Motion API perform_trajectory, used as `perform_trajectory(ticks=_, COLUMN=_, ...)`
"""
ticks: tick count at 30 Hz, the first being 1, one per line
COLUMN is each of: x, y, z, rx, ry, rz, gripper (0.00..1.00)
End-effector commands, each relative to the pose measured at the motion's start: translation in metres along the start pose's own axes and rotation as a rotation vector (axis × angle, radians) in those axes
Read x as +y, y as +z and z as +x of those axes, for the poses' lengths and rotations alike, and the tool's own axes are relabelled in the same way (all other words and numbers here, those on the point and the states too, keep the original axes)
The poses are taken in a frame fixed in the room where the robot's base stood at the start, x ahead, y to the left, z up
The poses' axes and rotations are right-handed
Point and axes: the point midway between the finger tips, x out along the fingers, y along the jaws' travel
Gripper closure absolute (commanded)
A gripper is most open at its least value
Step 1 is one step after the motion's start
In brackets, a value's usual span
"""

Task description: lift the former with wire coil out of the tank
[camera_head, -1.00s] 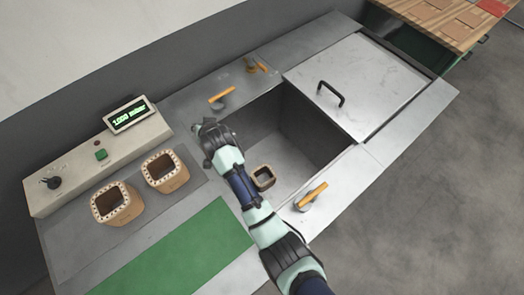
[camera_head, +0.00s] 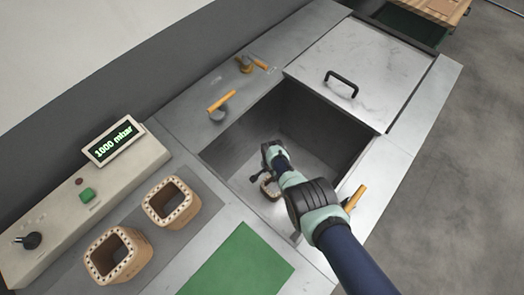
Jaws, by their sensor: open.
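The former with wire coil (camera_head: 270,187) stands on the floor of the open tank (camera_head: 317,120), near its front left part. It is a small brown square ring, partly hidden behind my arm. My gripper (camera_head: 258,176) reaches down into the tank just above or beside the former. The fingers are small and dark here, and I cannot tell whether they touch it. My gripper is open and holds nothing that I can see.
Two more formers (camera_head: 171,202) (camera_head: 118,255) stand on the grey mat at left, by the control box (camera_head: 85,200) reading 1000 mbar. The metal lid (camera_head: 355,70) lies right of the opening. Orange-handled clamps (camera_head: 221,102) (camera_head: 354,197) flank the tank. A green mat (camera_head: 237,262) is clear.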

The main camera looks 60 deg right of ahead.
Motion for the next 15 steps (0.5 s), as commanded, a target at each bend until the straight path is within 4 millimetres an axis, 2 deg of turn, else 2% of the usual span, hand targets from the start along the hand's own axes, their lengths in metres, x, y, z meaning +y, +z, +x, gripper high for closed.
perform_trajectory(ticks=1, x=0.0, y=0.0, z=0.016, rx=0.0, ry=-0.001, rz=0.0, gripper=0.5)
perform_trajectory(ticks=8, x=-0.001, y=0.0, z=0.019, rx=0.001, ry=-0.001, rz=-0.001, gripper=0.5)
perform_trajectory(ticks=15, x=-0.002, y=0.0, z=0.046, rx=0.001, ry=-0.002, rz=-0.002, gripper=0.5)
